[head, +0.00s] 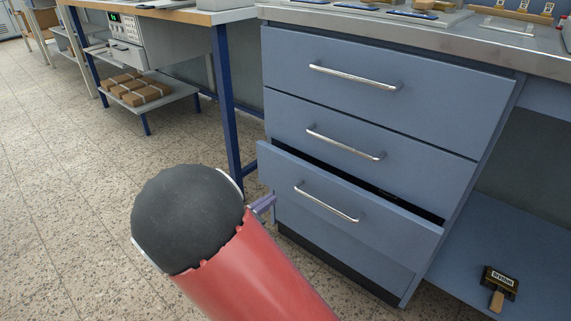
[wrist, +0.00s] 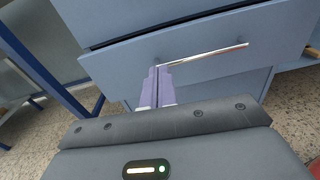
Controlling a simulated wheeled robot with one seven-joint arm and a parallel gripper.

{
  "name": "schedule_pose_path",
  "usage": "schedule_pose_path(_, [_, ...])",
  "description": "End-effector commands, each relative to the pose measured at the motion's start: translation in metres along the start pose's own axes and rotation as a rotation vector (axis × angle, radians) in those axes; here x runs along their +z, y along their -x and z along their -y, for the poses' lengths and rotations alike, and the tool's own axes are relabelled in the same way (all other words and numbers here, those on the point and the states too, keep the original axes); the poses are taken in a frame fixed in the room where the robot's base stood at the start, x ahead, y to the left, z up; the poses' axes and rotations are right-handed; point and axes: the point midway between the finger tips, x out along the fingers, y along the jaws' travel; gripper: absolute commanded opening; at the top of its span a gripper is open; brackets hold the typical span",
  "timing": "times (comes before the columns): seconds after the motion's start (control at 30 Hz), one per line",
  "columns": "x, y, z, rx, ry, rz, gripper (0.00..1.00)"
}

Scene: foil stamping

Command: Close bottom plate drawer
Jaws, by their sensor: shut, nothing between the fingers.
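The bottom plate drawer (head: 346,213) is the lowest of the blue drawers in the head view. It stands partly open, with a dark gap above its front. Its silver bar handle (head: 326,204) runs across the front. In the wrist view the drawer front (wrist: 215,45) fills the upper part, with its handle (wrist: 205,55) crossing it. My gripper (wrist: 158,72) is shut and empty, its pale purple fingers close together near the left end of the handle. I cannot tell whether they touch it. In the head view my arm hides most of the gripper.
Two upper drawers, the top one (head: 380,85) and the middle one (head: 370,143), look shut. A blue table leg (head: 228,110) stands left of the cabinet. A brush (head: 497,285) lies on the lower shelf at the right. Open speckled floor (head: 60,200) lies to the left.

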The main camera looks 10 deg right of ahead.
Motion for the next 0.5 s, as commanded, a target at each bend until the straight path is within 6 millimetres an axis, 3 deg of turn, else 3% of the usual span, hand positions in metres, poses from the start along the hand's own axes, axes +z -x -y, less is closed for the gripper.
schedule_pose_path(0.17, [0.004, -0.001, -0.002, 0.034, 0.042, 0.050, 0.00])
schedule_pose_path(0.5, [0.005, -0.066, -0.003, 0.028, 0.039, 0.046, 0.00])
